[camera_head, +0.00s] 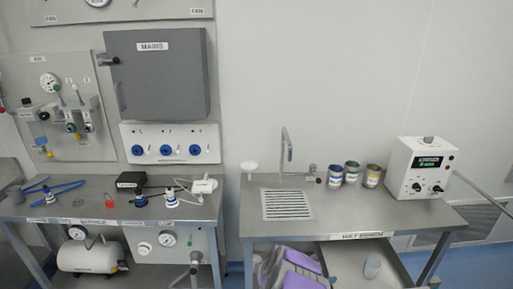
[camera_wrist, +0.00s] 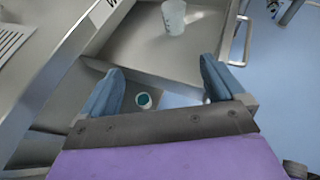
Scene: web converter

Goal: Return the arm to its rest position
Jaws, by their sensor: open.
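My gripper (camera_wrist: 160,82) shows in the wrist view with its two blue-grey fingers spread wide and nothing held between them. Behind the fingers is the purple body of my arm. In the head view, purple and grey parts of my arm show at the bottom centre, in front of the wet bench (camera_head: 355,216). The fingertips cannot be made out clearly there. In the wrist view the fingers point toward an open drawer (camera_wrist: 128,48) and stand close to its front edge, with contact unclear.
A translucent cup (camera_head: 372,266) stands in the open drawer; it also shows in the wrist view (camera_wrist: 173,17). A small round teal-topped item (camera_wrist: 143,100) shows lower between the fingers. Several cans (camera_head: 352,172), a tap (camera_head: 287,150) and a white instrument (camera_head: 419,168) stand on the bench. Blue floor lies right.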

